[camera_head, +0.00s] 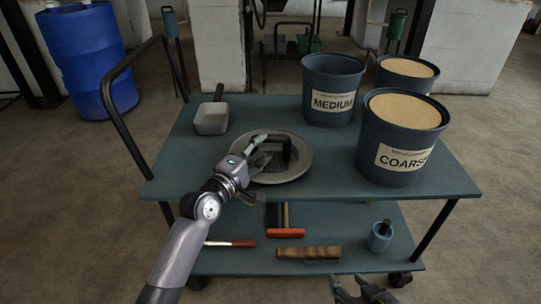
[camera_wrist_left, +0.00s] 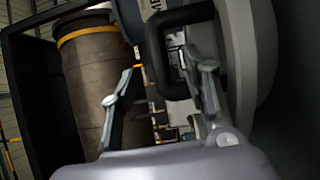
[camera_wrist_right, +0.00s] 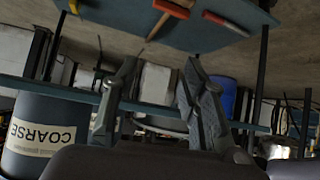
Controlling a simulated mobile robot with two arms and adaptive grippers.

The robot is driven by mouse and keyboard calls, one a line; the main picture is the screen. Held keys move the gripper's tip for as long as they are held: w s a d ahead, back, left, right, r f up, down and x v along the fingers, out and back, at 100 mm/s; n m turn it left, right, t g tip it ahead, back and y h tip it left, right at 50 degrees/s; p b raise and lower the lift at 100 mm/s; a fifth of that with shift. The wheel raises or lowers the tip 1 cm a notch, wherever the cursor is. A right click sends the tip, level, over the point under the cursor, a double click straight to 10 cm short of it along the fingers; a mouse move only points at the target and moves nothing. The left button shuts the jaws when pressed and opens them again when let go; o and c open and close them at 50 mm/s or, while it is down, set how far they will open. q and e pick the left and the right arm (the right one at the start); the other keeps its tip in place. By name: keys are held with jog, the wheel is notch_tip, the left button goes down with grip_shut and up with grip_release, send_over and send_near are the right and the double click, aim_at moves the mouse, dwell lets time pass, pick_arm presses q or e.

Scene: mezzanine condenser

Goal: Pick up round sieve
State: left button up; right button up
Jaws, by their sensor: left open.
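The round sieve (camera_head: 303,163) is a shallow grey round pan with a dark mesh patch and an upright black handle (camera_head: 288,150). It lies on the cart's upper deck, in the middle. My left gripper (camera_head: 264,149) is over the sieve's left side, open, with its fingers by the handle. In the left wrist view the black handle (camera_wrist_left: 153,50) stands large near the open fingers (camera_wrist_left: 168,78), close to the right one. I cannot tell whether they touch. My right gripper (camera_head: 362,289) is low at the bottom edge, open and empty in the right wrist view (camera_wrist_right: 158,70).
Tubs marked MEDIUM (camera_head: 331,85) and COARSE (camera_head: 398,155) stand right of the sieve, with another sand-filled tub (camera_head: 405,75) behind. A grey scoop (camera_head: 212,118) lies at the back left. The lower shelf (camera_head: 345,225) holds tools and a small cup (camera_head: 380,238). A push bar (camera_head: 118,115) rises at left.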

aim_at(268, 141)
pick_arm(q)
jog(key=b+x, duration=0.1)
jog(key=x, duration=0.4)
jog(key=shift+w+d+b, duration=0.1)
jog(key=shift+w+b, duration=0.1)
jog(key=shift+b, duration=0.1)
jog(key=shift+w+d, duration=0.1)
jog(key=shift+w, duration=0.05)
pick_arm(e)
jog(key=w+a+r+t+y, duration=0.1)
jog(key=w+a+r+t, duration=0.1)
jog(key=w+r+t, duration=0.2)
notch_tip(268, 141, up, 2)
jog(key=shift+w+r, duration=0.25)
jog(key=shift+w, duration=0.1)
jog(key=shift+a, duration=0.1)
pick_arm(q)
grip_shut()
jog(key=shift+r, duration=0.1)
